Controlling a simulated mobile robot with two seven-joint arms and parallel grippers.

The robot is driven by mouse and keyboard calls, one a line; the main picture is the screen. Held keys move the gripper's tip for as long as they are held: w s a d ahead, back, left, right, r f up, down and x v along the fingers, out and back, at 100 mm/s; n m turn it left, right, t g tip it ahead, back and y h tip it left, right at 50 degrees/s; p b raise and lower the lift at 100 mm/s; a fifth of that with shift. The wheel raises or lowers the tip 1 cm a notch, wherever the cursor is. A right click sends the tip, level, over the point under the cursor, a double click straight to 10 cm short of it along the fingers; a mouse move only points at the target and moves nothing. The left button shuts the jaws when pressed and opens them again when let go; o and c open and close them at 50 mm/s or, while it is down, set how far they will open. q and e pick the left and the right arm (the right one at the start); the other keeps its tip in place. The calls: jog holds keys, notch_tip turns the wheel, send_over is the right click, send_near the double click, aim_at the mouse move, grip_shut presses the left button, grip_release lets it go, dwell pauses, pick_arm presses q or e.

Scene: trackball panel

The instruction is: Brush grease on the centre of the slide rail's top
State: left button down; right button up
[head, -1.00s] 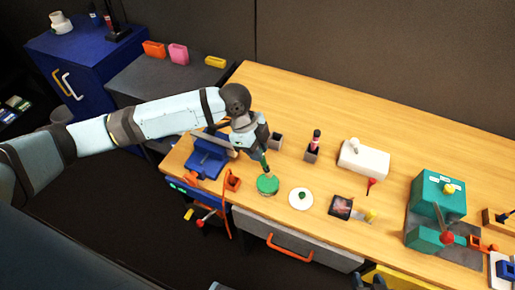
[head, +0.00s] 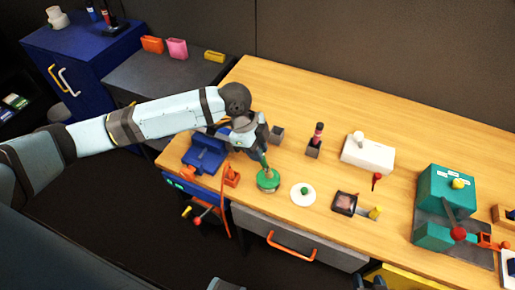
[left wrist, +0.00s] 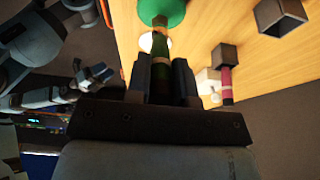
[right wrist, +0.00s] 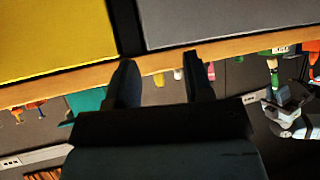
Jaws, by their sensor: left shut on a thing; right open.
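My left gripper (head: 261,149) points down, shut on a green-handled brush (left wrist: 161,65). The brush's lower end is at the green round tin (head: 266,187), overlapping its top; I cannot tell how deep it is. The tin also shows in the left wrist view (left wrist: 165,10). A blue fixture (head: 205,152) stands left of the gripper; a grey bar by it, partly behind my arm, may be the slide rail. My right gripper (right wrist: 162,82) is open and empty, low at the front edge of the bench, with its fingers at the bottom of the head view (head: 370,284).
A white disc with a green knob (head: 303,194) lies right of the tin. Orange part (head: 232,175), grey cup (head: 277,135), dark holder with red-topped item (head: 314,147), white box (head: 367,155) and teal machine (head: 446,190) stand around. The bench's back middle is clear.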

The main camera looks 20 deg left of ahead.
pick_arm(q)
jog(key=shift+f, duration=0.5)
dwell(0.5)
jog(key=shift+s+f+p, duration=0.1)
jog(key=shift+f+p, duration=0.05)
jog(key=shift+p, duration=0.25)
dwell(2.1)
notch_tip(320, 180, up, 2)
jog(key=shift+r+p, duration=0.1)
jog(key=shift+p, duration=1.1)
notch_tip(320, 180, up, 3)
jog(key=p, duration=0.3)
jog(key=shift+r, duration=0.1)
jog(key=shift+r+p, duration=0.95)
jog(key=shift+p, duration=0.3)
